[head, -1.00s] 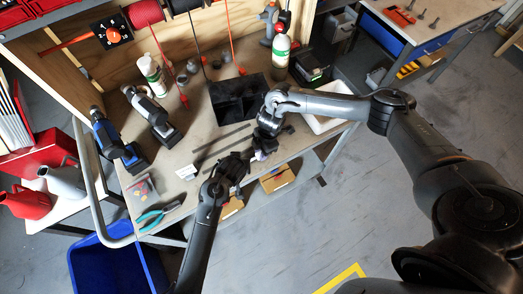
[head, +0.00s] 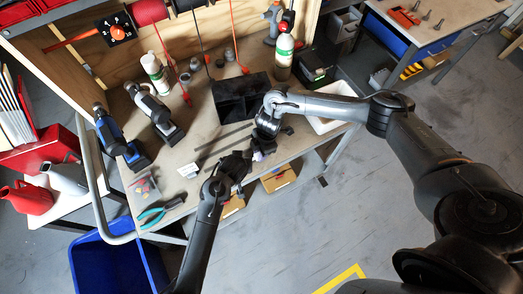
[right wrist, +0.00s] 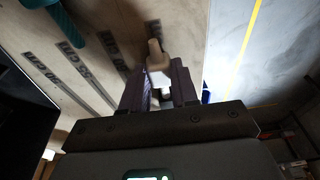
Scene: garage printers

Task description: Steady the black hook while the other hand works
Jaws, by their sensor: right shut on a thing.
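My right gripper (head: 260,148) is low over the front edge of the workbench (head: 190,152). In the right wrist view its dark fingers (right wrist: 160,85) are shut on a small pale piece (right wrist: 158,62), which stands up between them. I cannot make out a black hook apart from the dark grippers, nor tell whether the pale piece belongs to it. My left gripper (head: 240,168) is close beside the right one, at its lower left. Its fingers are dark and small, and I cannot tell whether they are open.
Flat dark strips (head: 226,140) lie on the bench left of the grippers. A black divided bin (head: 240,98) stands behind them. Teal pliers (head: 160,211) lie at the front left, with drills (head: 156,113) farther back. A white tray (head: 325,122) is at the right.

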